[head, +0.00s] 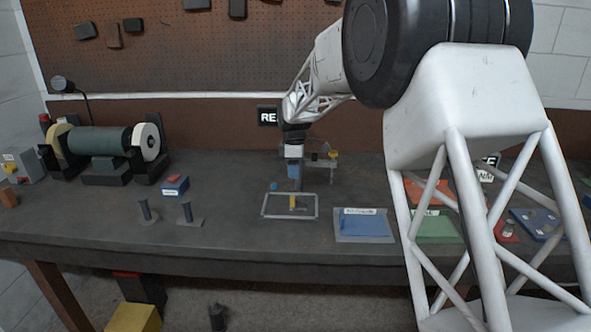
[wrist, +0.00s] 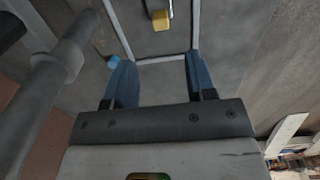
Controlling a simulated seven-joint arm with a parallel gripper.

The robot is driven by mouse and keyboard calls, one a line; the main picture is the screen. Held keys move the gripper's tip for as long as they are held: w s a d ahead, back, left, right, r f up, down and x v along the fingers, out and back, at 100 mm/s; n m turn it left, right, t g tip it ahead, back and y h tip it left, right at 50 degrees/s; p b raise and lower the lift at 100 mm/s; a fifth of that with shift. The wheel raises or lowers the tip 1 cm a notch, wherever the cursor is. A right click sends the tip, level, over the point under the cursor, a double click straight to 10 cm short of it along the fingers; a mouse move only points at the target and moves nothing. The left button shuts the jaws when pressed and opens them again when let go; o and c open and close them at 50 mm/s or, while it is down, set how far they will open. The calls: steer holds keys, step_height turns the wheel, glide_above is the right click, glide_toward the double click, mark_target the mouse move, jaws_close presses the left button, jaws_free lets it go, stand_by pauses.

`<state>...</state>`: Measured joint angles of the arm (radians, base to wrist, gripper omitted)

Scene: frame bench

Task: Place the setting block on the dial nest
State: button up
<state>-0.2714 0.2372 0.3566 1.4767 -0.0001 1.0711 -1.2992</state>
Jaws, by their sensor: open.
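A small yellow block (head: 292,202), perhaps the setting block, sits inside a thin pale rectangular frame (head: 264,216) on the bench. In the wrist view the yellow block (wrist: 161,20) shows at the top, beyond the fingertips, beside a grey piece. My gripper (head: 294,187) is above the frame, pointing down. I cannot tell for sure which thing is the dial nest. A grey fixture with a yellow tip (head: 332,155) stands just behind and right of my gripper.
A small blue thing (head: 274,186) lies by the frame's back left. Right are a blue mat (head: 365,227) and a green mat (head: 436,229), partly behind my arm.

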steer(key=shift+d, duration=0.1)
steer(key=s+d+r+m+t, duration=0.1)
steer(key=s+d+r+m, duration=0.45)
steer(key=s, duration=0.65)
steer(key=s+d+r+m, duration=0.3)
steer(key=s+d+r, duration=0.3)
steer(key=s+d, duration=0.45)
steer(key=s+d+f+m, duration=0.1)
steer(key=s+d+m, duration=0.1)
steer(key=s, duration=0.9)
steer(key=s+d+f+m+t, duration=0.1)
steer(key=s+d+f+m, duration=0.1)
steer(key=s, duration=0.9)
steer(key=s+d+f+m, duration=0.1)
steer(key=s+d+m, duration=0.2)
steer(key=s, duration=0.7)
steer(key=m, duration=0.2)
steer(key=shift+s+d+f+m+t, duration=0.3)
steer(key=shift+s+d+f+m, duration=0.05)
steer(key=shift+s+d+f, duration=0.05)
